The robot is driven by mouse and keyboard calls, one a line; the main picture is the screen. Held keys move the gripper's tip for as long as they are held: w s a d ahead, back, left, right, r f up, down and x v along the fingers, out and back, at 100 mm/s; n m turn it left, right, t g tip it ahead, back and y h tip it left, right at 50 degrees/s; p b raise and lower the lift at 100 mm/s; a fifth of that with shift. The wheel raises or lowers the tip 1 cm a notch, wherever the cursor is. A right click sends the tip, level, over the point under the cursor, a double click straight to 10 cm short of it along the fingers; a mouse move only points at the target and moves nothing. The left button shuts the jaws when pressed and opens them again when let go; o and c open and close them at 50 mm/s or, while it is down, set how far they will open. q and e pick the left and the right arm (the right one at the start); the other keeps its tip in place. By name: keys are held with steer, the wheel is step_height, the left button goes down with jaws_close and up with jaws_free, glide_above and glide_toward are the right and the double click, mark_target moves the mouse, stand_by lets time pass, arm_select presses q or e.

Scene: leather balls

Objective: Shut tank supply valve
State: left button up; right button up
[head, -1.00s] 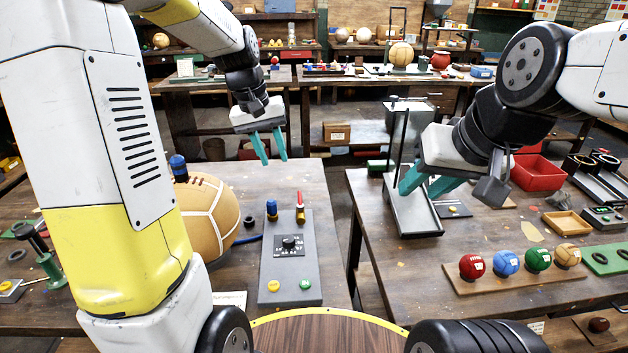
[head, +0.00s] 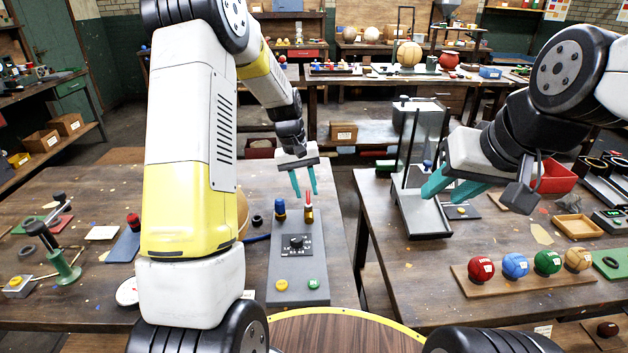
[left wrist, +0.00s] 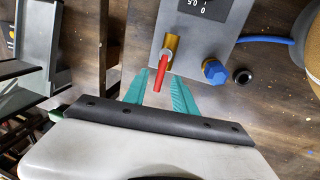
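The valve is a brass fitting (head: 309,213) with a red lever (head: 307,197), at the far end of a grey control box (head: 297,265) on the left table. In the left wrist view the brass body (left wrist: 172,43) and red lever (left wrist: 162,76) are clear. My left gripper (head: 306,191) is open above the valve. In the left wrist view its teal fingertips (left wrist: 162,78) appear on either side of the lever, with gaps; whether they are down at its height I cannot tell. My right gripper (head: 439,199) is open and empty over the right table.
A blue cap (head: 280,207) stands left of the valve; in the left wrist view it sits close by (left wrist: 214,71). The box bears a dial (head: 296,243), a yellow button (head: 282,285) and a green button (head: 314,284). A tan ball (head: 242,213) is mostly hidden behind my left arm.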

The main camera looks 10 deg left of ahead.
arm_select(q)
steer(key=shift+f, duration=0.3)
jaws_close()
